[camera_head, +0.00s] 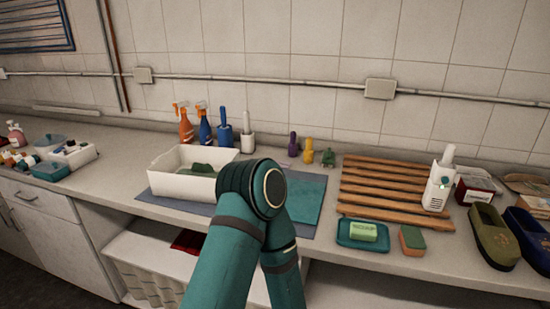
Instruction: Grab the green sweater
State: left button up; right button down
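A dark green, soft-looking thing (200,169) lies in the white tub (167,185) left of centre; it may be the green sweater, but it is too small to be sure. A flat teal cloth-like piece (308,195) lies on the counter at centre, partly hidden behind my arm. One of my teal arms rises from the bottom centre and bends in front of the tub's right end, hiding part of the counter. Neither gripper shows.
Spray bottles (185,125) stand behind the tub. A wooden slatted rack (385,185), a soap dish (362,238), a sponge (412,241) and shoes (494,238) fill the right side. Below is a shelf with a dark red cloth (188,242). Cluttered small items (65,160) stand at left.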

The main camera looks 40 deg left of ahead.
aim_at(198, 170)
jog(key=u, duration=0.85)
jog(key=i+j+u, duration=0.2)
jog(key=u, duration=0.15)
jog(key=i+j+u, duration=0.4)
jog(key=k+z, duration=0.1)
jog(key=z, duration=1.6)
jog(key=k+j+z, duration=0.35)
jog(key=k+j, duration=0.15)
jog(key=j, duration=0.1)
